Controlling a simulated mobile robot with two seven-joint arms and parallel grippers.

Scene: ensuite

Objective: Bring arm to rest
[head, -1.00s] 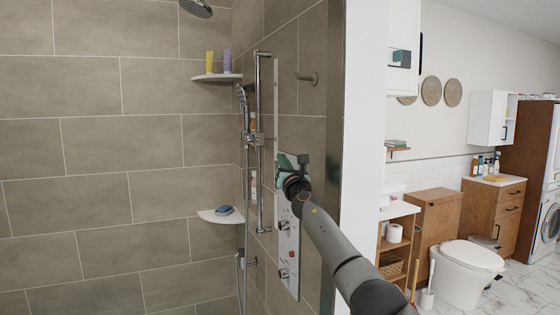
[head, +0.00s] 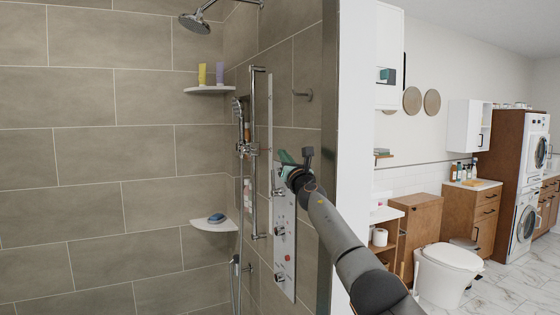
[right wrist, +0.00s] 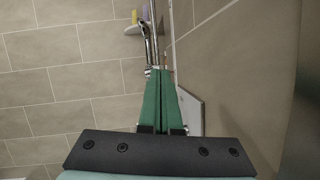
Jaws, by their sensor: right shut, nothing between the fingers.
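My right gripper (head: 288,160) is on the end of my right arm, which comes in from the lower right of the head view. It stands in front of the shower panel and partly hides it. In the right wrist view its two green fingers (right wrist: 162,102) are together with nothing between them. The fingers point toward the shower corner, with the hand shower's rail beyond their tips. I cannot tell from these views how far the gripper is from the panel. My left gripper is not in view.
The shower panel (head: 284,246) with its knobs and the chrome rail (head: 254,200) are close to the right gripper. Corner shelves (head: 212,225) hold a blue item and bottles. A white wall edge (head: 352,140) stands right of the panel. A toilet (head: 446,270) and cabinets are further right.

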